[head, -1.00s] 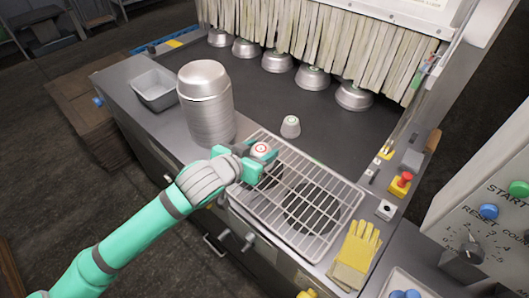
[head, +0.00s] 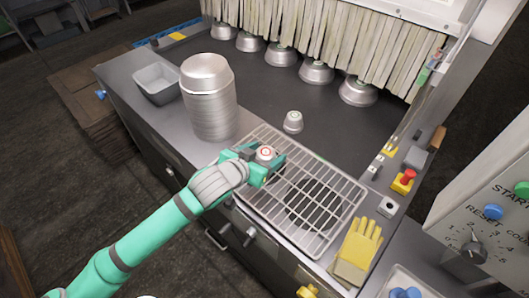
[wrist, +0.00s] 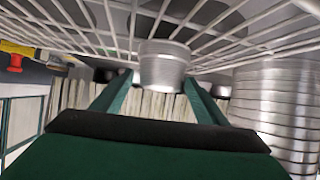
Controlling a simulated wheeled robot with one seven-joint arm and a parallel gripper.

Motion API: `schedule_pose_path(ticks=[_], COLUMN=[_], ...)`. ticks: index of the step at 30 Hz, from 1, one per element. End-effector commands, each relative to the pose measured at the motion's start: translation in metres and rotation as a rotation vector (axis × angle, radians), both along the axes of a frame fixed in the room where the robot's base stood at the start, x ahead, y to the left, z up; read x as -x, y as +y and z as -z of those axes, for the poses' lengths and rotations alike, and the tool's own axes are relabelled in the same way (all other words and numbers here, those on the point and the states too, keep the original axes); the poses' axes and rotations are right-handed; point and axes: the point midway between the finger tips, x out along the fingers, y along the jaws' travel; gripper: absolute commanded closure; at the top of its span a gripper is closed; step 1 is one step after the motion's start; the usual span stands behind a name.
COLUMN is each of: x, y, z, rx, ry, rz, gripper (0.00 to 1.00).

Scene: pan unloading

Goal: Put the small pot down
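In the wrist view the pot (wrist: 164,66) is between my green fingers (wrist: 158,88), with a narrow gap showing clearly on the left, so the fingers look open. The pot's lower side is hidden in the head view.
A tall stack of metal pans (head: 210,105) stands close left of my gripper. A grey tray (head: 158,85) is behind it. Another small pot (head: 293,122) stands on the dark belt (head: 260,80). Yellow gloves (head: 358,250) lie right of the rack. The rack's right side is clear.

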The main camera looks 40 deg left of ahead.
Motion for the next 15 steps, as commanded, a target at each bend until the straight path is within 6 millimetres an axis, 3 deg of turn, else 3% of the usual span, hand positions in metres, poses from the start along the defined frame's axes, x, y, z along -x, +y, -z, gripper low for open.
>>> schedule_pose_path(ticks=[8, 15], x=[0.001, 0.027], y=[0.002, 0.000], z=[-0.002, -0.017], rx=[-0.001, -0.003], ry=[0.000, -0.001], rz=[-0.004, -0.005], gripper=[0.33, 0.33])
